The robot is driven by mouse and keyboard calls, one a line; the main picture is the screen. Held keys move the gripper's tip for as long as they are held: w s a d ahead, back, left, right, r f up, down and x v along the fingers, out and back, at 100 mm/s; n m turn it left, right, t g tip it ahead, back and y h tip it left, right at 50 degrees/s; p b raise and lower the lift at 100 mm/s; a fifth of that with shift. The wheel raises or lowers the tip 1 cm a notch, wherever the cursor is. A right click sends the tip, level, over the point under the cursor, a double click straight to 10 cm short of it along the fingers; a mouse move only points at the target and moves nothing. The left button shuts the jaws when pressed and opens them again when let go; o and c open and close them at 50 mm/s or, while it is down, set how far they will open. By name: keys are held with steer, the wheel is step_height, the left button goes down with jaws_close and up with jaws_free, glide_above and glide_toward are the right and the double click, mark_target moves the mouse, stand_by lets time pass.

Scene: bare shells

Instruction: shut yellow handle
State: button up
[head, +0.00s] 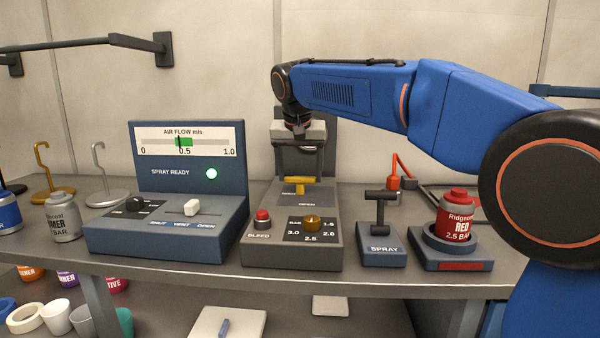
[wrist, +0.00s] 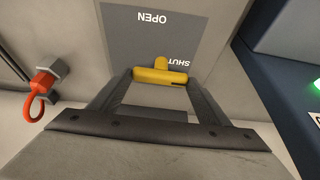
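The yellow handle (head: 298,181) is a T-shaped lever on the sloped top of the grey middle box. In the wrist view the yellow handle (wrist: 160,76) lies crosswise, its short stem beside the word SHUT and the word OPEN farther up. My gripper (head: 301,172) points down over it from above and behind. In the wrist view my gripper (wrist: 160,80) has its fingers wide apart, their tips close to the two ends of the handle. Whether the tips touch it is unclear.
The grey box (head: 292,250) also carries a red button (head: 262,219) and a brass knob (head: 312,223). An air-flow panel (head: 190,155) stands left. A SPRAY lever (head: 381,205) and a red can (head: 457,213) stand right. A red hook (wrist: 42,95) shows in the wrist view.

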steer(key=o, duration=0.4)
steer(key=v, duration=1.7)
steer(key=shift+r, duration=0.25)
steer(key=shift+s, duration=0.1)
